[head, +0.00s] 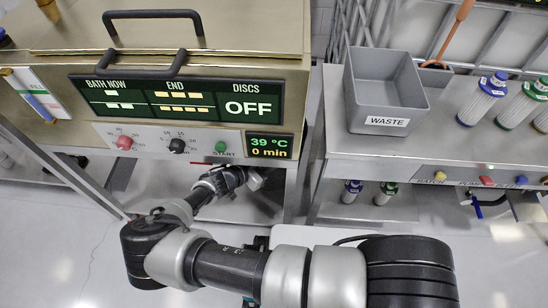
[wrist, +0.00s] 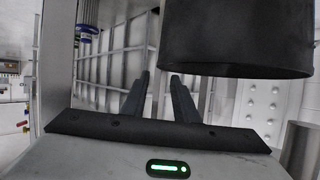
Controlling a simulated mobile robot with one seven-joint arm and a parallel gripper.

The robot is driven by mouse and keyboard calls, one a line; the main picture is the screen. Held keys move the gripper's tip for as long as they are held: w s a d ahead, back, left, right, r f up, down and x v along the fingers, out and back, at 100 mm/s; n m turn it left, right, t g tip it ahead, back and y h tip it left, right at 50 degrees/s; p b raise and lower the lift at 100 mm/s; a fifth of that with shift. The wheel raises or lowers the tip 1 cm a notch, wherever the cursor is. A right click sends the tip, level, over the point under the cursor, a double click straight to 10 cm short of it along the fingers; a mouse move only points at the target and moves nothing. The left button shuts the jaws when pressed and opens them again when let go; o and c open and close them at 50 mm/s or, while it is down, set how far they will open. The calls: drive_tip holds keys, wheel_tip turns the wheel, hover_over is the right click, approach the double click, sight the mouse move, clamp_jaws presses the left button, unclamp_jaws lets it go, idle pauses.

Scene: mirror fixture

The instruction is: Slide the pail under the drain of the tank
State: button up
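The tank (head: 255,55) is the large metal bath with a dark display panel, at the left in the head view. My gripper (head: 262,180) reaches low under its front edge, its fingers hard to make out there. In the wrist view the two dark fingers of my gripper (wrist: 160,76) stand apart with nothing between them. A large dark cylinder (wrist: 240,40) fills the top right, just beyond and above the right fingertip. I cannot tell whether it is the pail or a part under the tank. The drain is not clearly seen in either view.
A grey WASTE bin (head: 385,95) and capped filter cartridges (head: 483,100) stand on the right bench. Small cartridges (head: 385,193) stand on its lower shelf. A grey cylindrical shape (wrist: 302,150) shows at the wrist view's right edge. Bench legs and shelves border the space.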

drive_tip(key=b+x, duration=0.2)
drive_tip(key=x, duration=1)
drive_tip(key=shift+s, duration=0.1)
drive_tip(key=shift+c, duration=0.3)
clamp_jaws()
idle(0.8)
